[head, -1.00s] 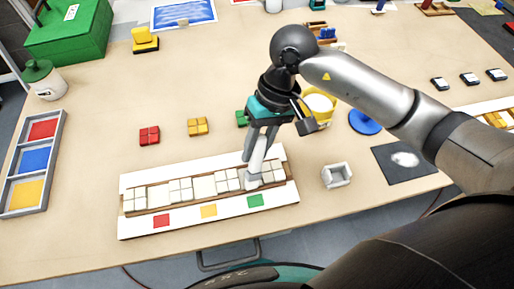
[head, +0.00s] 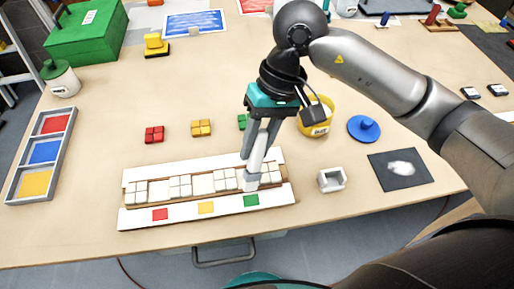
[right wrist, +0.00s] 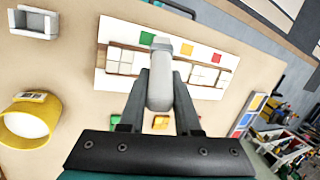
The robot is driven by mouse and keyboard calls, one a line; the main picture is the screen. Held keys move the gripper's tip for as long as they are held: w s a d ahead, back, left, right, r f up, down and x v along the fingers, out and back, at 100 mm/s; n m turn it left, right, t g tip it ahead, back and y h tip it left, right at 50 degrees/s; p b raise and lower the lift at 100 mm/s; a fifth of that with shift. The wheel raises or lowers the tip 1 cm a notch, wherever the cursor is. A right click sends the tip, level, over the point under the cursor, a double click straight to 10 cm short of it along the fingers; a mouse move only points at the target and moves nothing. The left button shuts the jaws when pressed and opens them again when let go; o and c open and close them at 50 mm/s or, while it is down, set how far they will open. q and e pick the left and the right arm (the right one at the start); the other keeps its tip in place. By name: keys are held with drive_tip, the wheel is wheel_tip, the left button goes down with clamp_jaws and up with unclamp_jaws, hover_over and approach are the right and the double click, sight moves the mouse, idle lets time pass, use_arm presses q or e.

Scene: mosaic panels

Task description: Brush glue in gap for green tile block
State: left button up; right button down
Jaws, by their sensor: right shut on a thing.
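The mosaic panel (head: 140,218) lies near the table's front edge, with pale tile blocks in its strip and red, yellow and green (head: 251,200) marks along its front. My right gripper (head: 258,140) is shut on a pale grey brush (head: 253,165), held tip down over the panel's right part, behind the green mark. The tip covers the spot there, so I cannot tell whether it touches or whether glue is on it. The brush also shows in the right wrist view (right wrist: 160,82). The green tile block (head: 242,121) is partly hidden behind the gripper. My left gripper is not in view.
Red (head: 154,134) and yellow (head: 201,128) tile blocks lie behind the panel. A yellow pot (head: 318,122), a blue lid-like disc (head: 364,129), a small white holder (head: 332,179) and a dark mat (head: 420,175) are to the right. A three-colour tray (head: 41,152) is at the left.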

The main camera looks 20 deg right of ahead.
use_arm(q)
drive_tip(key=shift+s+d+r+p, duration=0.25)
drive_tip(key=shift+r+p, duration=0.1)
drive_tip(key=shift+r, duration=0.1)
use_arm(e)
drive_tip(key=shift+r, duration=1.2)
